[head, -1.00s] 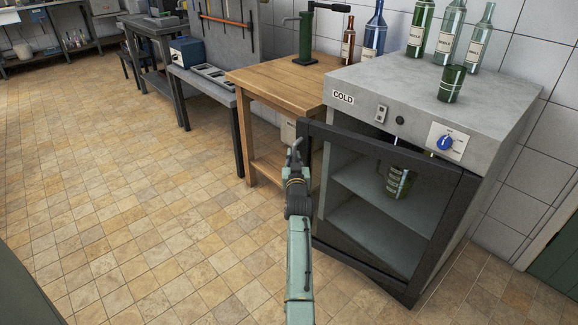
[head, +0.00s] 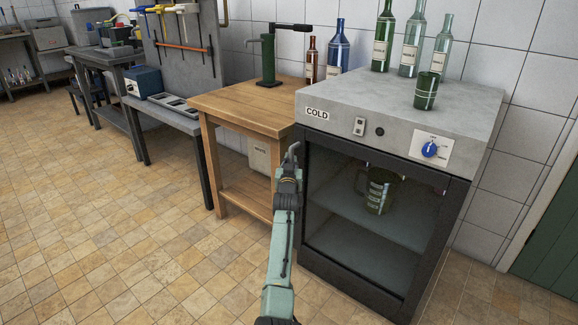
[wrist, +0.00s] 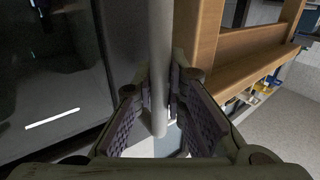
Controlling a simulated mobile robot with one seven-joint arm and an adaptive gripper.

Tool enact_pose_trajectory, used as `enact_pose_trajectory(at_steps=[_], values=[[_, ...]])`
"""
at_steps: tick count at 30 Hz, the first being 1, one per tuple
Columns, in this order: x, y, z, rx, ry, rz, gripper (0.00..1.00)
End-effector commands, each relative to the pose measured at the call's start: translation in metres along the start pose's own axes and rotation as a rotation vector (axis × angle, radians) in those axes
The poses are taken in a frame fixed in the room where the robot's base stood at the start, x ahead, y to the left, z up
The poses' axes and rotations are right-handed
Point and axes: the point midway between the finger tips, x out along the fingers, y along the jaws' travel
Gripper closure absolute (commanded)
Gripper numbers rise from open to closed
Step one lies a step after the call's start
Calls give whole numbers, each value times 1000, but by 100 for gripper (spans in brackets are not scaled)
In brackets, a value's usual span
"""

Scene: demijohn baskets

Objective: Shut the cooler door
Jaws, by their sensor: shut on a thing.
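The cooler (head: 470,110) is a grey-topped cabinet marked COLD. Its dark-framed glass door (head: 325,248) lies flush or almost flush with the front in the head view; a small gap cannot be ruled out. A green mug (head: 378,192) shows through the glass on the upper shelf. My gripper (head: 293,152) is at the door's left edge. In the wrist view my gripper (wrist: 160,98) is shut on the grey bar handle (wrist: 158,50), with the dark door panel (wrist: 55,75) on the left. My fingers hide part of the handle.
A wooden table (head: 250,105) stands close to the cooler's left side. Several bottles and a green cup (head: 426,92) stand on the cooler's top. The tiled floor (head: 130,240) in front and to the left is clear.

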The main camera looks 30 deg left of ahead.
Motion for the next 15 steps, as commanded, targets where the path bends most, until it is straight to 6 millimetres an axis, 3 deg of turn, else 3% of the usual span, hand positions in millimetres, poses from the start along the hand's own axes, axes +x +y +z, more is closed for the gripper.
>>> enact_pose_trajectory(at_steps=[1,2,9,15], values=[[0,9,3,0,-5,12,100],[0,10,3,0,-5,12,88],[0,8,3,1,-4,10,72],[0,5,2,1,-4,6,67]])
